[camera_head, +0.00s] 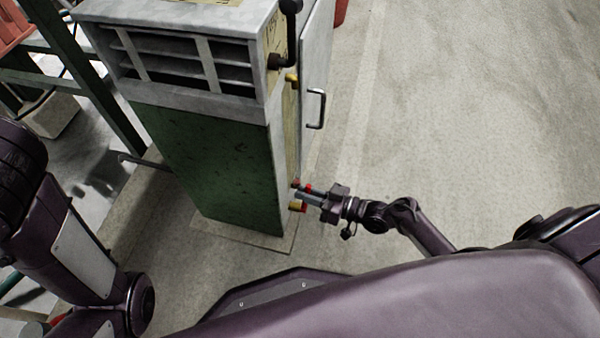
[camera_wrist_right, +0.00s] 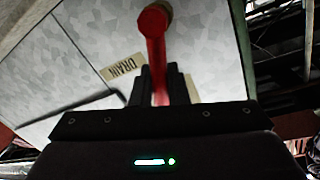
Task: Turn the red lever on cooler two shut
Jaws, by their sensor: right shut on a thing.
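The cooler (camera_head: 215,165) is a tall cabinet with a green front panel and a grey louvred top. A small red lever (camera_head: 308,188) sits low on its right side, above a brass fitting (camera_head: 295,206). My right gripper (camera_head: 303,194) is at this lever, its fingers reaching in from the right. In the right wrist view the red lever (camera_wrist_right: 154,45) runs down between the two fingers (camera_wrist_right: 160,85), and the gripper is shut on it. No number shows on the cooler. My left arm is at the left edge of the head view, its gripper out of sight.
A black crank handle (camera_head: 288,35) and a grey door handle (camera_head: 316,108) stick out from the cooler's right side. A green metal frame (camera_head: 95,70) stands to the left. The concrete floor (camera_head: 460,110) to the right is clear.

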